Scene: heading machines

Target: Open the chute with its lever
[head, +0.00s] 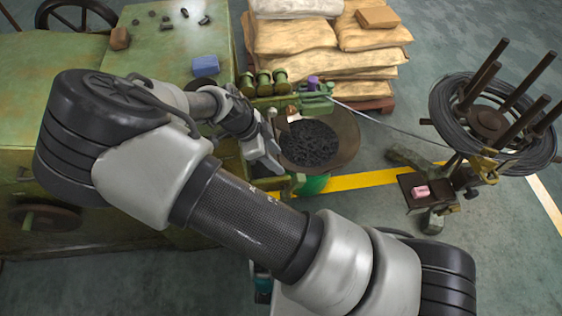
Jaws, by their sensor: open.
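My gripper (268,155) is open, at the left edge of a round brown pan (347,130) heaped with dark small parts (308,144). It appears empty. Its exact height over the pan and its contact with anything are hard to tell. A green fitting (318,100) with a purple knob (313,82) sits on the machine's side just behind the pan. I cannot tell for sure which part is the chute or its lever; my arm and gripper hide part of the machine's side there.
The green machine (180,45) fills the left, with a blue block (205,64) on top. Sacks (295,38) are stacked behind. A wire coil stand (440,190) is at right; its wire (385,122) runs to the fitting.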

